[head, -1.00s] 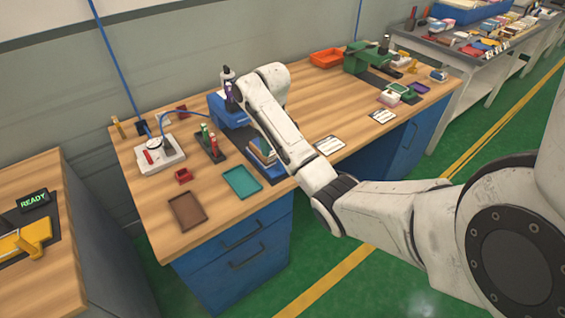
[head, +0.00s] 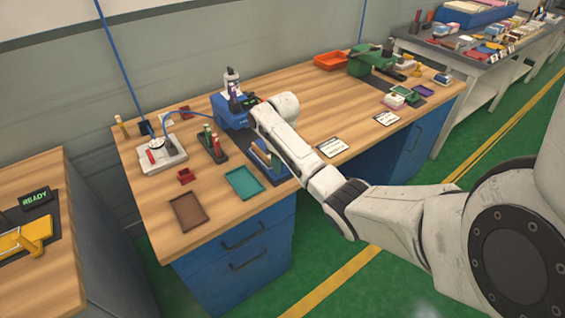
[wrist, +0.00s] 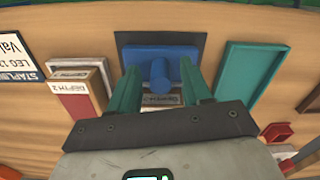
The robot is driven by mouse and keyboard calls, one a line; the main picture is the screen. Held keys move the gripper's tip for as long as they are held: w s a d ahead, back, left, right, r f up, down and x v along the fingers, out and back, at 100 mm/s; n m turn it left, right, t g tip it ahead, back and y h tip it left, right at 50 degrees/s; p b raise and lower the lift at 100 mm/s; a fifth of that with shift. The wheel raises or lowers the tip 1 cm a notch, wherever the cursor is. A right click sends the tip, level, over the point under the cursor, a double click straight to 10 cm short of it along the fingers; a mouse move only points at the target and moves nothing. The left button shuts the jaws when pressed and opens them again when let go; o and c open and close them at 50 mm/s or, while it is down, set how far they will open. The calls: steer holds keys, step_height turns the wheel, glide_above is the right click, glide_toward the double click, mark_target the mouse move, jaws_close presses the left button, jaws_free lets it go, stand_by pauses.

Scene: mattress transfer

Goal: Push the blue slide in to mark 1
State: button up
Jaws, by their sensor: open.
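The blue slide (wrist: 140,58) is a blue block with a round upright knob (wrist: 159,72) on a dark base plate (wrist: 197,39) in the wrist view. My gripper (wrist: 160,64) is open, with one green finger on each side of the knob and a gap on both sides. It holds nothing. A small lettered label (wrist: 162,101) lies between the fingers, partly covered and too small to read surely. In the head view, the slide's dark base (head: 272,177) is near the table's front edge; my arm hides most of the gripper there.

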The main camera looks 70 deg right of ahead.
steer(key=shift+f, duration=0.1)
steer(key=shift+c, duration=0.3)
jaws_close()
stand_by(0.4)
